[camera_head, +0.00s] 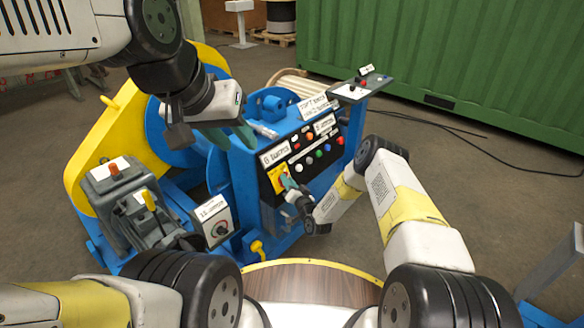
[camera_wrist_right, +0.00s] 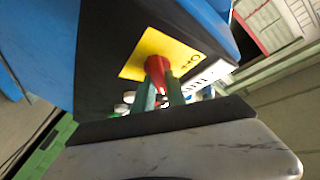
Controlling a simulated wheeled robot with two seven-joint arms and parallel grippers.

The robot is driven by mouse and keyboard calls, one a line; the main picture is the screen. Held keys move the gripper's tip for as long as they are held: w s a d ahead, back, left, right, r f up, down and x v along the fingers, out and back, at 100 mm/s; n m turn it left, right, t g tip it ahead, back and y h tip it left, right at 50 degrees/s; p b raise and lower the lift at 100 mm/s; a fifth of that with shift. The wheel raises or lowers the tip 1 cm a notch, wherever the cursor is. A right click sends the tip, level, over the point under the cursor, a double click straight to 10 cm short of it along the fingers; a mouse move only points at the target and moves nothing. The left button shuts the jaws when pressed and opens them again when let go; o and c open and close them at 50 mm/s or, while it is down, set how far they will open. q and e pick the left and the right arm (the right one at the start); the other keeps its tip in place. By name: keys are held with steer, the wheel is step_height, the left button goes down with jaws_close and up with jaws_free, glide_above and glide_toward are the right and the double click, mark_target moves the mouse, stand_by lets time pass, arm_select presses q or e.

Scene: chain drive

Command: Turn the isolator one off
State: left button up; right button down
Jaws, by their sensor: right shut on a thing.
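A yellow switch plate (camera_head: 274,183) sits at the left end of the black control panel on the blue machine. In the right wrist view the yellow plate (camera_wrist_right: 148,46) carries a red handle (camera_wrist_right: 157,69) and lettering that looks like "OFF". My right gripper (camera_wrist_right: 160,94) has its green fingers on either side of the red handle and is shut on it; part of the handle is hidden. In the head view my right gripper (camera_head: 289,184) covers part of the plate. My left gripper (camera_head: 240,132) hangs over the machine's top, left of the panel; its finger gap is unclear.
Coloured buttons (camera_head: 318,154) line the panel right of the plate. A grey box with a dial (camera_head: 220,229) and a lever unit (camera_head: 140,205) stand at left. A small pedestal panel (camera_head: 358,88) is behind.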

steer(key=shift+n, duration=0.3)
steer(key=n+y, duration=0.2)
steer(key=n, duration=0.1)
steer(key=n+g+y, duration=0.1)
steer(key=n+y, duration=0.1)
steer(key=n, duration=0.1)
steer(key=shift+d+f, duration=0.1)
steer(key=shift+w+d+n+g+y, duration=0.1)
steer(key=shift+n+g+y, duration=0.65)
steer(key=shift+n+g, duration=1.7)
steer(key=shift+w+a+n+g+y, duration=0.1)
steer(key=shift+n+g+y, duration=0.9)
steer(key=shift+n, duration=2.7)
steer(key=shift+d+n+g+y, duration=0.1)
steer(key=shift+n+g+y, duration=0.45)
steer(key=shift+n+g, duration=1.95)
steer(key=shift+n+t, duration=0.35)
steer(key=shift+n, duration=0.4)
steer(key=c, duration=1.4)
jaws_free()
steer(key=shift+o, duration=0.2)
